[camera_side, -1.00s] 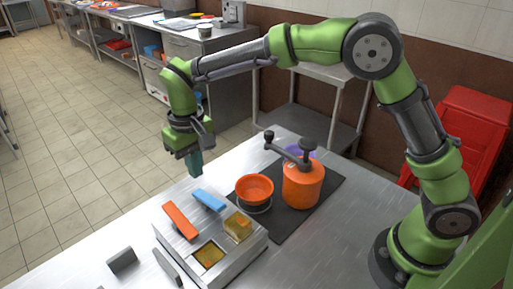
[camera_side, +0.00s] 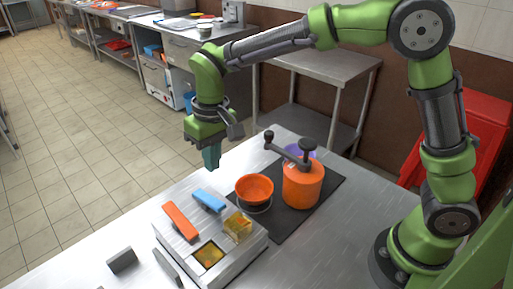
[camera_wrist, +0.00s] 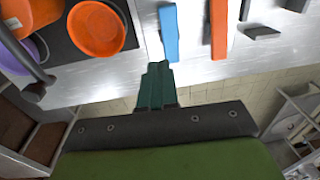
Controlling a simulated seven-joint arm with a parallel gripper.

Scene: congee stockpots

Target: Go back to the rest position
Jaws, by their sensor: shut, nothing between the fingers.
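My gripper (camera_side: 211,156) hangs pointing down above the far left edge of the steel table (camera_side: 91,240). Its teal fingers are together with nothing between them, and they also show in the wrist view (camera_wrist: 156,87). The gripper is apart from all of these.
An orange bowl (camera_side: 254,187) and an orange pot with a crank (camera_side: 302,187) stand on a dark mat (camera_side: 328,180). An amber block (camera_side: 238,226) is on the box. A dark grey block (camera_side: 121,260) lies at the front left. The floor beyond the table is clear.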

